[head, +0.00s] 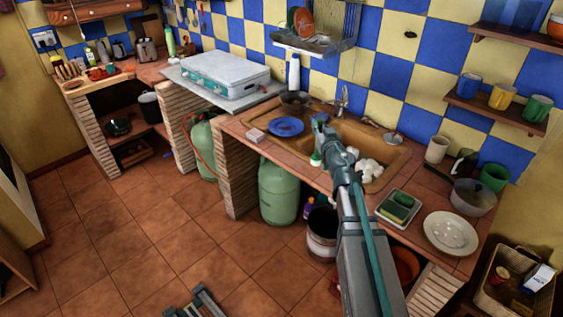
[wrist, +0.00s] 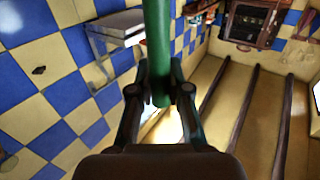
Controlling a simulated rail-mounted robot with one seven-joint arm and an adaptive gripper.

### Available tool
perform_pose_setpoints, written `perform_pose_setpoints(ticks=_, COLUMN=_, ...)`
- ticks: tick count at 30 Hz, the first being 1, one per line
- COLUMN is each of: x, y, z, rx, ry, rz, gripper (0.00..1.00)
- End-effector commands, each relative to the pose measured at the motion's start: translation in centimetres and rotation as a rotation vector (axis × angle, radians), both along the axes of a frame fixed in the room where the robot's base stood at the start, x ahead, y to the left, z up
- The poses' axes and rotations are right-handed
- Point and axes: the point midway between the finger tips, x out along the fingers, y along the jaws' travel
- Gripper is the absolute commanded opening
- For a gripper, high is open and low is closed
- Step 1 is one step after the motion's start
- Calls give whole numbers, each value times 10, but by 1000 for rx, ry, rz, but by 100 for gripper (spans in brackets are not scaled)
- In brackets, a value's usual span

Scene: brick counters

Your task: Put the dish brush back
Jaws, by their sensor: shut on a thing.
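My gripper (head: 319,124) is above the left part of the sink (head: 398,165) in the head view. In the wrist view my gripper (wrist: 160,90) is shut on a green rod-like handle, which I take to be the dish brush (wrist: 158,45). The handle runs up out of the top of that view, so its far end is hidden there. In the head view a small white and green thing (head: 316,158) shows just below my gripper; I cannot tell whether it is the brush head.
A wall rack (head: 316,30) with plates hangs behind the sink. A sponge tray (head: 386,213) and white plate (head: 450,233) sit right. Mugs (head: 503,96) stand on a shelf.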

Motion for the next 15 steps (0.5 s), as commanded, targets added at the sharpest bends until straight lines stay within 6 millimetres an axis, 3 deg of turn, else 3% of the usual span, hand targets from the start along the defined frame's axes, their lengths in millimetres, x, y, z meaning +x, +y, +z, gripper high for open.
perform_pose_setpoints(ticks=5, x=13, y=4, z=-7, rx=1, ry=0, rz=11, gripper=0)
perform_pose_setpoints(ticks=15, x=85, y=18, z=-41, rx=1, ry=0, rz=15, gripper=0)
